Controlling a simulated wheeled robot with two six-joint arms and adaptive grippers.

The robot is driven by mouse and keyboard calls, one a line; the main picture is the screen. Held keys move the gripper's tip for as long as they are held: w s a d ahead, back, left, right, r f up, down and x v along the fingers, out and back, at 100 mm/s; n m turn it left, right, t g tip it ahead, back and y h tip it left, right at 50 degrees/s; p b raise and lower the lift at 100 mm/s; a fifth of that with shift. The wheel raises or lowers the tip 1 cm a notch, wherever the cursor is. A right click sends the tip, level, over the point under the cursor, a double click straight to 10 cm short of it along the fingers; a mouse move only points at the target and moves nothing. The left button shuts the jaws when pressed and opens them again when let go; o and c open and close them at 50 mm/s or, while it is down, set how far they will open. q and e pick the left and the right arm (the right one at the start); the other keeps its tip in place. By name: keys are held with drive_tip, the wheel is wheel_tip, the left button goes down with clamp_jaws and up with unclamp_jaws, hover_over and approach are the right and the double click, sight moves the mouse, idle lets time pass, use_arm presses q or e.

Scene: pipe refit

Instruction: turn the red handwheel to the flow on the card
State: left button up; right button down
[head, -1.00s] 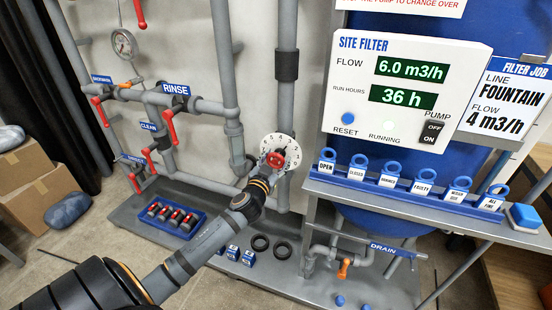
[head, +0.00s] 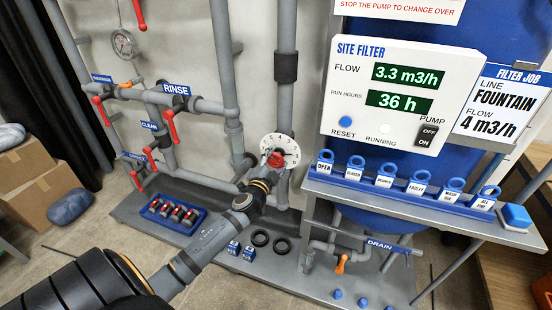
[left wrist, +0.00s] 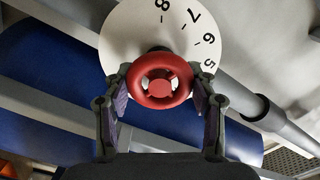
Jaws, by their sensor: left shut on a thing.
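The red handwheel (head: 278,160) sits in front of a white numbered dial (head: 287,145) on the grey pipe. In the left wrist view the handwheel (left wrist: 160,82) lies between the two fingers of my left gripper (left wrist: 162,88), which is shut on it. In the head view the left gripper (head: 270,168) partly hides the wheel. The flow display (head: 408,75) reads 3.3 m3/h. The job card (head: 492,103) shows line FOUNTAIN and flow 4 m3/h. The dial (left wrist: 185,30) shows numbers 5 to 8 in the wrist view. My right gripper is not in view.
Red-handled valves, such as RINSE (head: 171,127), stand on pipes at left. A blue tray (head: 173,215) of parts and black rings (head: 271,243) lie on the grey base. A shelf with blue tags (head: 421,198) juts out at right, above the orange drain valve (head: 341,264).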

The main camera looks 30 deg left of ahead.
use_arm(q)
drive_tip(key=shift+m, duration=0.3)
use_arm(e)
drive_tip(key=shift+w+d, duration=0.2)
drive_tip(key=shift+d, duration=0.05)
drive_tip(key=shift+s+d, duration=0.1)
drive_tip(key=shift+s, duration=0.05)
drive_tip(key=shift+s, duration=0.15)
use_arm(q)
drive_tip(key=o, duration=0.7)
drive_tip(key=shift+c, duration=0.2)
drive_tip(key=o, duration=0.5)
drive_tip(key=shift+s, duration=0.1)
drive_tip(key=v, duration=1.2)
drive_tip(key=shift+f, duration=0.1)
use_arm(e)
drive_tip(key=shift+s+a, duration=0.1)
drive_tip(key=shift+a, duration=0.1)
use_arm(q)
drive_tip(key=shift+f, duration=0.1)
